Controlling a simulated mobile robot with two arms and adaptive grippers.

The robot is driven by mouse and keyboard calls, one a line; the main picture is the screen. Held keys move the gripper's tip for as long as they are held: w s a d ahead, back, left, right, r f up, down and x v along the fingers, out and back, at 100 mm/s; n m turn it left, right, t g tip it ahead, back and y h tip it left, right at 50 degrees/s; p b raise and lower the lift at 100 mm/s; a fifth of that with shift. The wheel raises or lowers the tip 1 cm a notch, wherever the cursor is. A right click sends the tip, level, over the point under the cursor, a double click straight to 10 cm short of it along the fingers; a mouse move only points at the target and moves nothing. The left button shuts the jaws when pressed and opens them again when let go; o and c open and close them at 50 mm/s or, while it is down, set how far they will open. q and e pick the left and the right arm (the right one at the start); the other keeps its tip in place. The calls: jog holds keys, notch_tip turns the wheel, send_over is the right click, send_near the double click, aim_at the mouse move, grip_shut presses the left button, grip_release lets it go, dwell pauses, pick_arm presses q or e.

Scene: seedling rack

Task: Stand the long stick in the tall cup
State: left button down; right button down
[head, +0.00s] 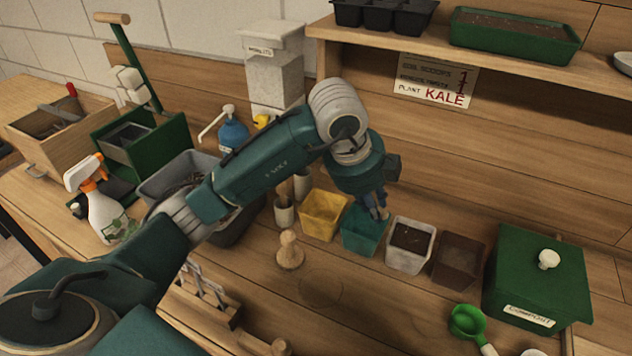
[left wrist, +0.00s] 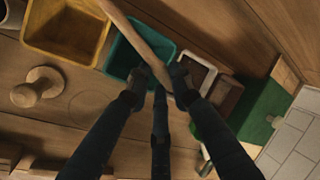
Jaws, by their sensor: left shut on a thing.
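In the left wrist view, a long pale wooden stick (left wrist: 138,42) slants from the top edge down between the fingers of my left gripper (left wrist: 163,77), which is shut on it. In the head view the left gripper (head: 378,205) is over the teal pot; the stick cannot be made out there, hidden behind my arm and fingers. Two narrow beige cups stand left of the yellow pot: a front one (head: 284,212) and a back one (head: 302,184), partly hidden by my arm. I cannot tell which is the taller. My right gripper is not in view.
A row holds a yellow pot (head: 324,215), teal pot (head: 362,235), white soil-filled pot (head: 410,246) and brown pot (head: 458,260). A wooden dibber (head: 290,252) stands in front. A green compost bin (head: 535,280) is at right. Bare bench lies in front of the pots.

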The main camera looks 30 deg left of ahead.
pick_arm(q)
jog(key=w+a+f+p, duration=0.1)
jog(key=a+p, duration=0.1)
jog(key=a, duration=0.3)
jog(key=w+a+f+p, duration=0.1)
jog(key=w+a+p, duration=0.1)
jog(key=a, duration=0.3)
jog(key=w+a+f+p, duration=0.1)
jog(key=a+p, duration=0.1)
jog(key=a, duration=0.4)
jog(key=shift+w+f, duration=0.15)
jog(key=shift+w, duration=0.1)
jog(key=shift+f, duration=0.1)
jog(key=shift+f, duration=0.15)
jog(key=c, duration=1.5)
grip_release()
jog(key=shift+c, duration=0.2)
